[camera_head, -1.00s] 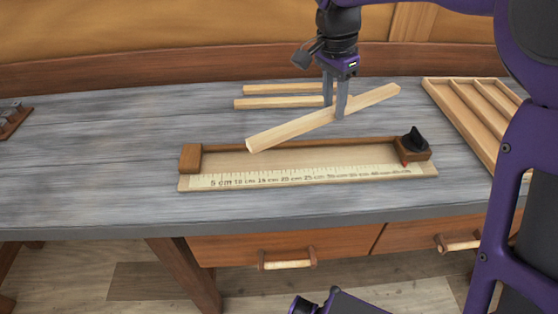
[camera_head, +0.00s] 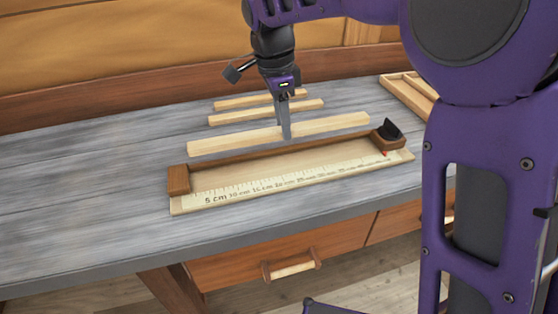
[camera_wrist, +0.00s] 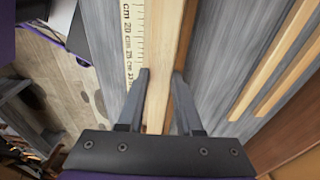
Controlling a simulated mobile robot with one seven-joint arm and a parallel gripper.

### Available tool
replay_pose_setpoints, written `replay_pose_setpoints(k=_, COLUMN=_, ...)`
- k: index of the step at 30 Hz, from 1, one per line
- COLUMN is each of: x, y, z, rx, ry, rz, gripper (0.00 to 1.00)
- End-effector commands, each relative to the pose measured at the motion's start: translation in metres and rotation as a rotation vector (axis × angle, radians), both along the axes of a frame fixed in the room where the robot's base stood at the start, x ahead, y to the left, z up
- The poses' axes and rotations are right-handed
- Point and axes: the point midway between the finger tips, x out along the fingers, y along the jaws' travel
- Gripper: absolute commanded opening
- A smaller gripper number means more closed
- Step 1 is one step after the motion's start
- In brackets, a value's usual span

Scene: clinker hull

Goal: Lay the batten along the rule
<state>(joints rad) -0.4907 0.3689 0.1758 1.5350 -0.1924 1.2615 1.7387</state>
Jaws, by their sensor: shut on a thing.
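My gripper (camera_head: 285,132) is shut on a pale square-edged batten (camera_head: 335,125), near its middle. The batten is roughly parallel to the rule and appears just behind the rule's back fence in the head view, seemingly held above the bench. The rule (camera_head: 260,189) is a shallow wooden bed with a printed cm scale, a brown block (camera_head: 179,180) at its left end and a dark-knobbed stop (camera_head: 387,137) at its right. In the wrist view the batten (camera_wrist: 162,60) runs between the fingers, with the scale (camera_wrist: 134,45) to its left and the brown fence to its right.
Two more pale battens, a nearer one (camera_head: 230,118) and a farther one (camera_head: 233,102), lie behind on the grey bench (camera_head: 80,200). A compartmented wooden tray (camera_head: 408,93) stands at the back right, partly hidden by my arm. The bench's left side is clear.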

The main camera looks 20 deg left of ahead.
Motion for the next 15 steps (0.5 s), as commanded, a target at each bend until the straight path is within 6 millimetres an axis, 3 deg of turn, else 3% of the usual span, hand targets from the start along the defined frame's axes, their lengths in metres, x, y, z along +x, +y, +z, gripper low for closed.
replay_pose_setpoints(k=3, x=0.000, y=0.000, z=-0.023, rx=0.000, ry=0.002, rz=0.002, gripper=0.00)
replay_pose_setpoints(k=10, x=0.000, y=0.000, z=-0.041, rx=0.001, ry=0.001, rz=0.002, gripper=0.00)
replay_pose_setpoints(k=15, x=0.000, y=-0.001, z=-0.070, rx=-0.002, ry=0.003, rz=0.002, gripper=0.00)
